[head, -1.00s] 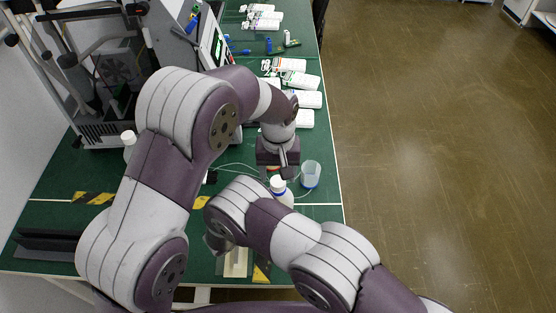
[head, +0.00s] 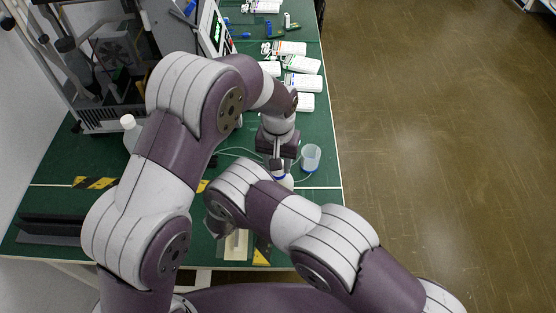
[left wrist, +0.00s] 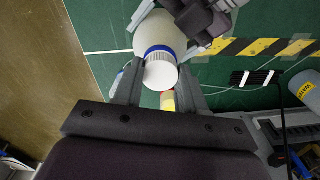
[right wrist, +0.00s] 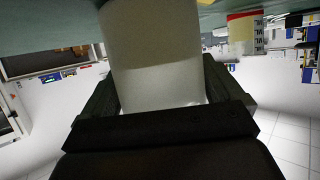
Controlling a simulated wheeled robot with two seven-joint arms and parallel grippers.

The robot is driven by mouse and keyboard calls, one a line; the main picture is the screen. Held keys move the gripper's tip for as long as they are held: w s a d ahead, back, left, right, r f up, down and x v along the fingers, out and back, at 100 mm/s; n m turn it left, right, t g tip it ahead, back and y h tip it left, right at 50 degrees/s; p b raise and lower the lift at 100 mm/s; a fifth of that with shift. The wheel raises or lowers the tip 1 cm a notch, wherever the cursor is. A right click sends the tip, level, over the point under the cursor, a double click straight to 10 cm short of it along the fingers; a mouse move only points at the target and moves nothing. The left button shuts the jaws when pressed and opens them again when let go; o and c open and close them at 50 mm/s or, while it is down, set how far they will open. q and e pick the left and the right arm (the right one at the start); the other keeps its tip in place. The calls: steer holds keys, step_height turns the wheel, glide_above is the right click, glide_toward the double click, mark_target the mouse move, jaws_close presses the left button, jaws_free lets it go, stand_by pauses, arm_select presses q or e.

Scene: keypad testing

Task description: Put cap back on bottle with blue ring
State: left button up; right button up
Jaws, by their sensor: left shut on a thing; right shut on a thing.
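The bottle with the blue ring (head: 286,183) stands upright near the table's right edge, partly behind my arms in the head view. In the left wrist view, its white cap (left wrist: 161,74) sits at the neck, against the blue ring (left wrist: 160,50). I cannot tell how tightly it is seated. My left gripper (head: 278,165) points down from above, its fingers (left wrist: 160,78) shut on the cap's sides. My right gripper (right wrist: 160,92) is shut around the white bottle body (right wrist: 152,55); my right arm hides this grip in the head view.
A clear beaker (head: 311,157) stands just right of the bottle. A small red-and-yellow container (left wrist: 168,101) is close by. Another white-capped bottle (head: 129,131) stands left, near the machine (head: 115,60). Striped tape (head: 93,183) marks the table.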

arm_select(q)
steer(key=m, duration=0.2)
steer(key=shift+m, duration=0.3)
steer(key=o, duration=1.2)
steer(key=shift+o, duration=0.2)
steer(key=shift+r, duration=0.15)
step_height(320, 180, up, 7)
steer(key=shift+r, duration=0.15)
arm_select(e)
steer(key=o, duration=1.7)
steer(key=shift+a, duration=0.1)
arm_select(q)
steer(key=shift+r+p, duration=0.4)
steer(key=shift+p, duration=0.05)
arm_select(e)
steer(key=v, duration=1.2)
steer(key=shift+s+a+r, duration=0.1)
steer(key=shift+s+r, duration=0.1)
steer(key=shift+s, duration=0.05)
